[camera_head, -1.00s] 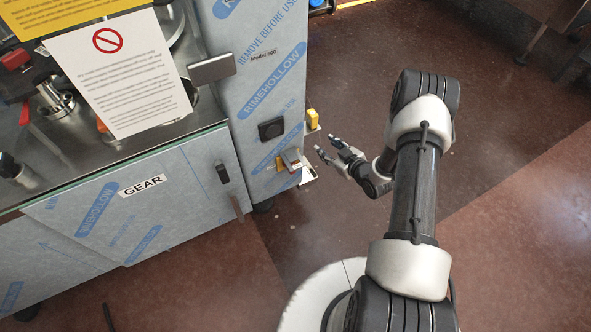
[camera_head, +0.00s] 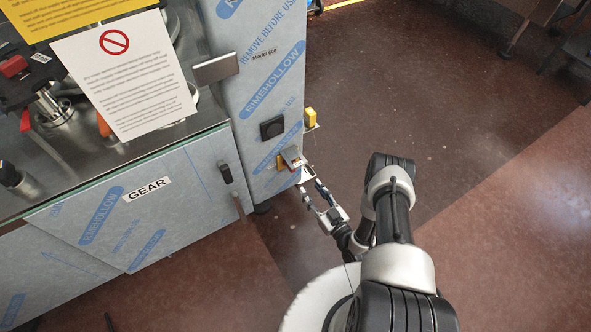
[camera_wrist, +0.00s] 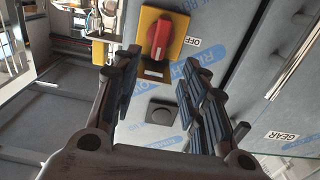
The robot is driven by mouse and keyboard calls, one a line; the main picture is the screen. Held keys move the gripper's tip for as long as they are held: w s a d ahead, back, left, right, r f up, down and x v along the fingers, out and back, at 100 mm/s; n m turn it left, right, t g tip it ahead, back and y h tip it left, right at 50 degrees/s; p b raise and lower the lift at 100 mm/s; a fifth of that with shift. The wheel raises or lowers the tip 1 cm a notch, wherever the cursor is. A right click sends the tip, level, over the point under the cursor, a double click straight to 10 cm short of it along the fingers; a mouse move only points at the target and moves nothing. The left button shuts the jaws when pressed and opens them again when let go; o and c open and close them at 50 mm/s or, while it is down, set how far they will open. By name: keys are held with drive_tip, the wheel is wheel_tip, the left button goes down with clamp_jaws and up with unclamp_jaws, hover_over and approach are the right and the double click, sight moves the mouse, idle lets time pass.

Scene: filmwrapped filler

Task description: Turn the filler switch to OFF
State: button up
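The filler switch is a red rotary handle (camera_wrist: 161,37) on a yellow plate (camera_wrist: 177,24) at the top middle of the wrist view. Its handle lies roughly along the picture's vertical, and an OFF label (camera_wrist: 193,41) is on the panel to its right. In the head view the yellow plate (camera_head: 280,162) shows at the cabinet's lower side, partly hidden. My gripper (camera_wrist: 160,78) is open and empty, its fingers spread below the handle in the wrist view and apart from it. In the head view my gripper (camera_head: 312,183) is just below and right of the switch.
A black square fitting (camera_wrist: 163,112) is on the same film-wrapped panel and also shows in the head view (camera_head: 272,128). A yellow part (camera_head: 311,117) sticks out at the cabinet edge. A door labelled GEAR (camera_head: 146,189) is to the left.

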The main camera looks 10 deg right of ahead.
drive_tip(key=b+x, duration=0.3)
drive_tip(key=x, duration=0.9)
drive_tip(key=shift+f, duration=0.1)
drive_tip(key=shift+s, duration=0.1)
clamp_jaws()
